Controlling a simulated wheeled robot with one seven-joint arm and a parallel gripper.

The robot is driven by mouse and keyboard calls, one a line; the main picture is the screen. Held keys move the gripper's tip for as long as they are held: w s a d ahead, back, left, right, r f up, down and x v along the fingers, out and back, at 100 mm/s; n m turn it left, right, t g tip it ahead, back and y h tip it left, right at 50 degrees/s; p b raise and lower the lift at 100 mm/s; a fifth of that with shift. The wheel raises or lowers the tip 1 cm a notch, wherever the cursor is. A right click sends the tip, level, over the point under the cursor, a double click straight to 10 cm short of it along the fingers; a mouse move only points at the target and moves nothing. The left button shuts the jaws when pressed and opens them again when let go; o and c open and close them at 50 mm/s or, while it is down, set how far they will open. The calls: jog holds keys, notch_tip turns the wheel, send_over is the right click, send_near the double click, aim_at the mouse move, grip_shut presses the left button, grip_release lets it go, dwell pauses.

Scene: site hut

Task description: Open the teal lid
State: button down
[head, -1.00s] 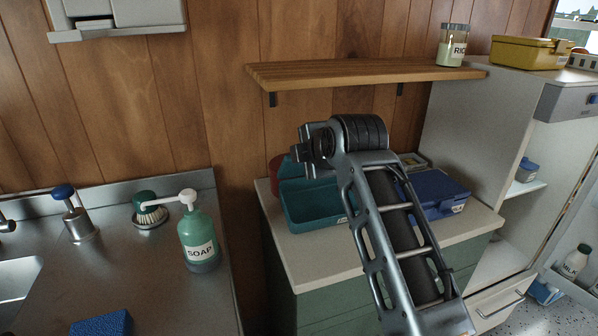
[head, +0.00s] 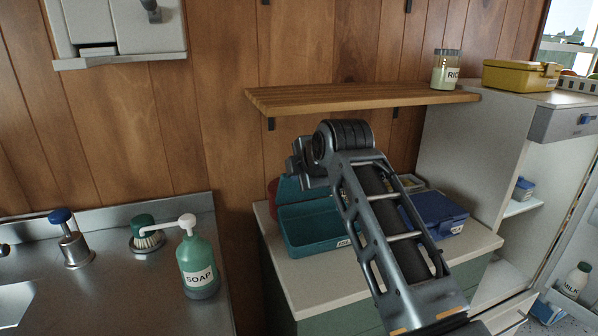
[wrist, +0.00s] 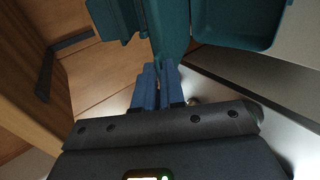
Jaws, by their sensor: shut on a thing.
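The teal box (head: 312,232) stands on the counter, its open tray facing up. Its teal lid (head: 289,190) is raised at the back, roughly upright and partly hidden by my arm. In the wrist view the lid (wrist: 174,32) shows nearly edge-on, beside the box's tray (wrist: 238,25). My gripper (wrist: 158,78) has its blue fingers shut on the lid's edge. In the head view the fingers are hidden or too hard to make out behind my arm.
A blue box (head: 436,213) stands right of the teal box, and a red round thing (head: 272,190) is partly hidden at its left. A wooden shelf (head: 350,94) with a rice jar (head: 446,70) hangs above. The soap bottle (head: 197,262) stands by the sink.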

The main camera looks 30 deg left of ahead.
jog(key=shift+r, duration=0.1)
dwell(0.6)
jog(key=c, duration=1.3)
grip_release()
jog(key=shift+s+d+r+p, duration=0.45)
jog(key=shift+r+p, duration=0.35)
jog(key=shift+r, duration=0.55)
jog(key=shift+s+d+r+p, duration=0.3)
jog(key=shift+d+r+p, duration=0.4)
jog(key=shift+r, duration=0.65)
jog(key=shift+s+d+r+p, duration=0.35)
jog(key=shift+r+p, duration=0.55)
jog(key=shift+r, duration=0.45)
jog(key=shift+b+v, duration=0.9)
jog(key=shift+v, duration=3)
